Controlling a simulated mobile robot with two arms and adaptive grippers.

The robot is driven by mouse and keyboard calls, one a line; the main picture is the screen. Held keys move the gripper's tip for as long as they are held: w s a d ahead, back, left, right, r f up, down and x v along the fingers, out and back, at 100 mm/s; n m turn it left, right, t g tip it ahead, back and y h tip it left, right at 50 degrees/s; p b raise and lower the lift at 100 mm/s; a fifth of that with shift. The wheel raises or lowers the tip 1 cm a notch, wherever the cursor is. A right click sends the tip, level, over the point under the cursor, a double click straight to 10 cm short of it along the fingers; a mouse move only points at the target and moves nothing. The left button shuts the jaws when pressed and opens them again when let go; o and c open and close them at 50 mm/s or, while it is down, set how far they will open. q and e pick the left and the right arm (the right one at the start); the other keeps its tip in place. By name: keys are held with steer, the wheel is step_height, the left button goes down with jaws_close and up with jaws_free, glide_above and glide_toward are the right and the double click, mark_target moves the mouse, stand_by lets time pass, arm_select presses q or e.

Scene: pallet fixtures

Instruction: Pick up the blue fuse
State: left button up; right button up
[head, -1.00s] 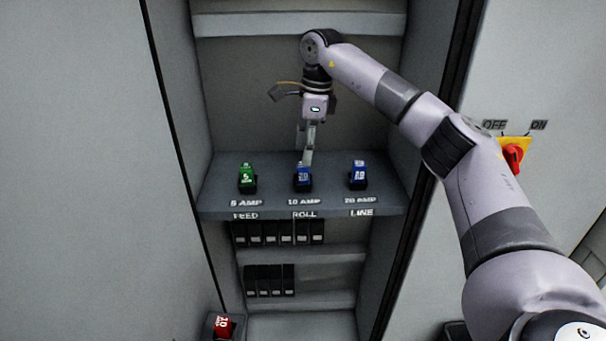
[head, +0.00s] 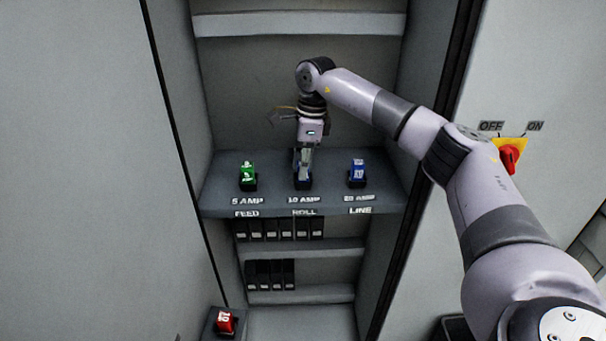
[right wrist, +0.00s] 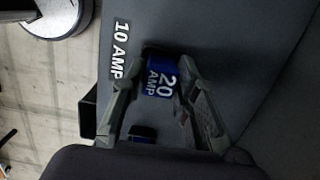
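A blue fuse (head: 297,180) sits in the middle holder above the 10 AMP ROLL label, mostly hidden by my right gripper (head: 303,174) in the head view. In the right wrist view this blue fuse (right wrist: 160,80) reads 20 AMP. There, my right gripper (right wrist: 161,84) has one finger on each side of it, very close. I cannot tell whether the fingers press on it. A second blue fuse (head: 357,172) stands in the right holder above the 20 AMP LINE label. My left gripper is not in view.
A green fuse (head: 248,172) stands in the left holder at 5 AMP FEED on the same shelf (head: 275,205). A red fuse (head: 225,321) sits low at left. Black modules (head: 280,229) fill lower shelves. A red switch (head: 510,155) is on the right panel. Cabinet walls flank the arm.

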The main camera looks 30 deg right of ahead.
jaws_close()
steer(key=shift+r, duration=0.15)
